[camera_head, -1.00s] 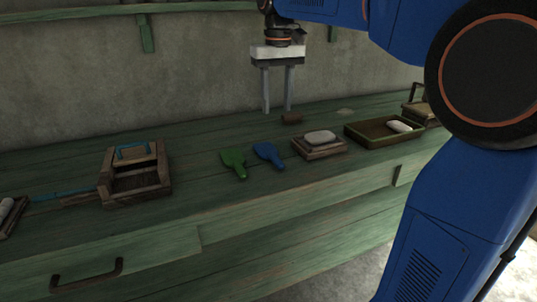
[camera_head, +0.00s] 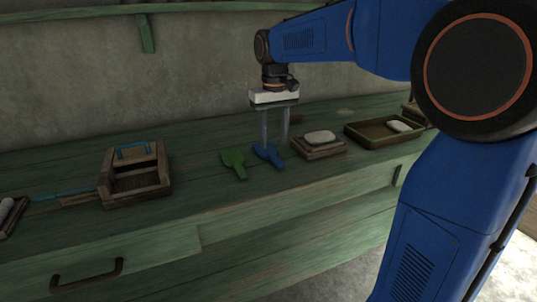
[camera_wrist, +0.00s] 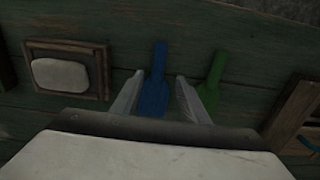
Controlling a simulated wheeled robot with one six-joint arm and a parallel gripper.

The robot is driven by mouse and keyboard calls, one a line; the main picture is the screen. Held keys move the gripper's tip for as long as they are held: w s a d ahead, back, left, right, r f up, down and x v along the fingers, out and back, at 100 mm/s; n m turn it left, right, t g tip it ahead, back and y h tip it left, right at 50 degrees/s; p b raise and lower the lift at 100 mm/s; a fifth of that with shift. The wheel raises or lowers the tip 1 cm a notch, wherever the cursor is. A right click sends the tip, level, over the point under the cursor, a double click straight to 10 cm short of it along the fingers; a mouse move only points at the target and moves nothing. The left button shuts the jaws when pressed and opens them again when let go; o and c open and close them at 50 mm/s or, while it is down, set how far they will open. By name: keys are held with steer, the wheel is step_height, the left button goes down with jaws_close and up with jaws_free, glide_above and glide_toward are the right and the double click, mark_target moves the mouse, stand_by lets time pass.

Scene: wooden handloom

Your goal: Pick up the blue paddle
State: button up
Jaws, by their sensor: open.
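The blue paddle (camera_head: 270,156) lies flat on the green bench, close to the right of a green paddle (camera_head: 234,162). My gripper (camera_head: 275,146) is open and points down over the blue paddle, its fingers covering part of it in the head view. In the wrist view the blue paddle (camera_wrist: 155,82) shows between the two fingers (camera_wrist: 160,92), handle pointing up, nothing gripped. The green paddle (camera_wrist: 213,74) is just outside the right finger there. I cannot tell how far the fingertips are above the bench.
Right of the blue paddle is a wooden frame with a pale block (camera_head: 319,138), then a wooden tray (camera_head: 365,138) with another pale piece. An open wooden box (camera_head: 108,190) stands to the left. The grey wall (camera_head: 200,70) rises behind. The bench front is clear.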

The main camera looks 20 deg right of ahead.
mark_target(275, 157)
steer(key=shift+s+d+f, duration=0.1)
steer(key=shift+d+f, duration=0.05)
steer(key=shift+f, duration=1.25)
steer(key=shift+s+d+f, duration=0.1)
steer(key=shift+f, duration=1.3)
steer(key=shift+c, duration=0.3)
steer(key=shift+w, duration=0.1)
jaws_close()
